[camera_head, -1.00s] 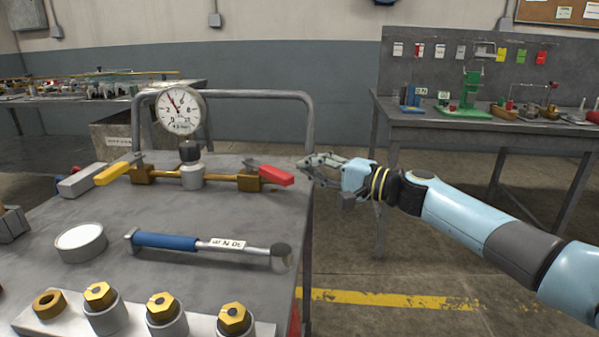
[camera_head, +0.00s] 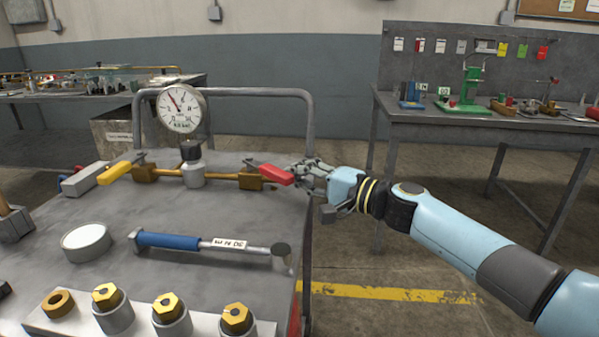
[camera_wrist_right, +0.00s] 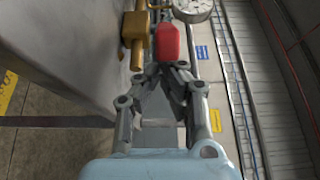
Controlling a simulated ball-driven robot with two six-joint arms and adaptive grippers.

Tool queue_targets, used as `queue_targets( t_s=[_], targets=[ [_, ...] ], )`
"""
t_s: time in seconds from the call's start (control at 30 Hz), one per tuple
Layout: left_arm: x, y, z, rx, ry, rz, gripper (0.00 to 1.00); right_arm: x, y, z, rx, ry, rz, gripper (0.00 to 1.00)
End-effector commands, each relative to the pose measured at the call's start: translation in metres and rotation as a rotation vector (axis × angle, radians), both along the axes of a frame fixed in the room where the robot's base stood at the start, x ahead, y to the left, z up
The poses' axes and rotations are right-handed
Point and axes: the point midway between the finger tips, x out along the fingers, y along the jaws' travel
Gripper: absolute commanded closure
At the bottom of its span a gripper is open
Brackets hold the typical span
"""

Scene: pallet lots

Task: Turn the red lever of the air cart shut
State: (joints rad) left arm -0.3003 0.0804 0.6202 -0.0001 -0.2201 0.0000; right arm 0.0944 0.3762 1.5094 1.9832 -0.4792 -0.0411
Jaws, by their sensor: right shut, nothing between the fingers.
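The red lever (camera_head: 276,174) sits on the right end of the brass pipe assembly on the grey cart top (camera_head: 215,223). It points right and slightly toward me. My right gripper (camera_head: 300,169) is at the lever's free end, shut with nothing between its fingers. In the right wrist view the closed fingertips (camera_wrist_right: 168,70) are right at the near end of the red lever (camera_wrist_right: 168,42); I cannot tell whether they touch. The brass valve body (camera_wrist_right: 135,30) lies beside the lever there. My left gripper is not in view.
A pressure gauge (camera_head: 181,109) stands on the brass pipe, with a yellow lever (camera_head: 115,172) at its left end. A blue-handled torque wrench (camera_head: 168,241), a round white-faced tin (camera_head: 86,240) and brass fittings (camera_head: 107,296) lie nearer. A cart rail (camera_head: 250,92) runs behind.

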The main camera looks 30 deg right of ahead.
Motion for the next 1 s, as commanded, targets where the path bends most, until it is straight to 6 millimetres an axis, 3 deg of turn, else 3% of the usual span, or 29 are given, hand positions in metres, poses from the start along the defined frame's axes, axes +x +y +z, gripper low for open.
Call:
queue_targets(
  t_s=[0.53, 0.7, 1.0],
  targets=[
    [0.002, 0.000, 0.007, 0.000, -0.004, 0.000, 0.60, -0.008, 0.012, 0.001, 0.003, 0.000, -0.118, 1.00],
    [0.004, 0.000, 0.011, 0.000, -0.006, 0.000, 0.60, -0.013, 0.025, 0.001, 0.006, -0.001, -0.227, 1.00],
    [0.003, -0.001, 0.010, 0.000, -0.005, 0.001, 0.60, -0.020, 0.053, -0.001, 0.002, 0.001, -0.218, 1.00]
  ],
)
